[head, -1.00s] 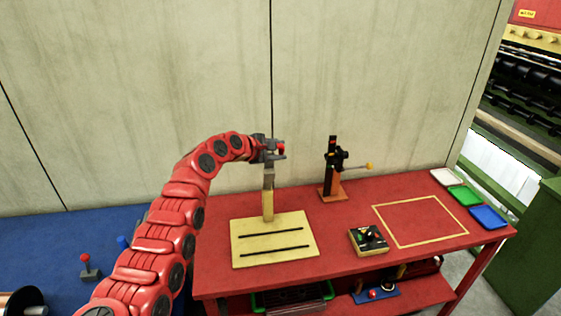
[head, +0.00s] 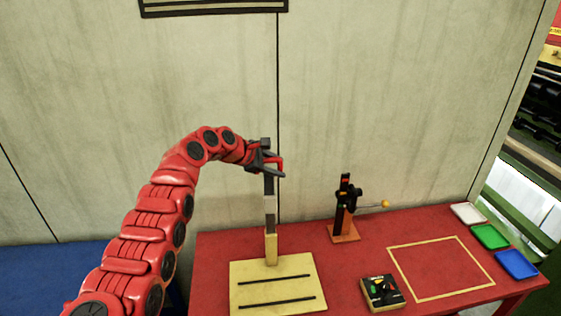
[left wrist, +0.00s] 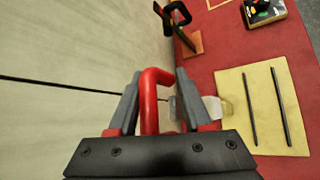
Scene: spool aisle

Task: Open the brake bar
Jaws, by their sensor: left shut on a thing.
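An upright bar stands on a yellow base plate (head: 245,280), with a yellow lower post (head: 271,248) and a grey-and-pale upper part (head: 270,204). A bent red handle (left wrist: 151,98) is at its top; I take this to be the brake bar. My left gripper (head: 268,160) is at the top of the bar, shut on the red handle. In the left wrist view the handle lies between the two grey fingers (left wrist: 156,105). The fingers partly hide the bar's top. My right gripper is not in view.
A black stand (head: 345,205) with a yellow-knobbed lever is right of the bar. A button box (head: 382,292), a yellow-outlined square (head: 425,241) and white (head: 467,213), green (head: 490,236) and blue (head: 516,264) trays are on the red table (head: 372,252). The wall is close behind.

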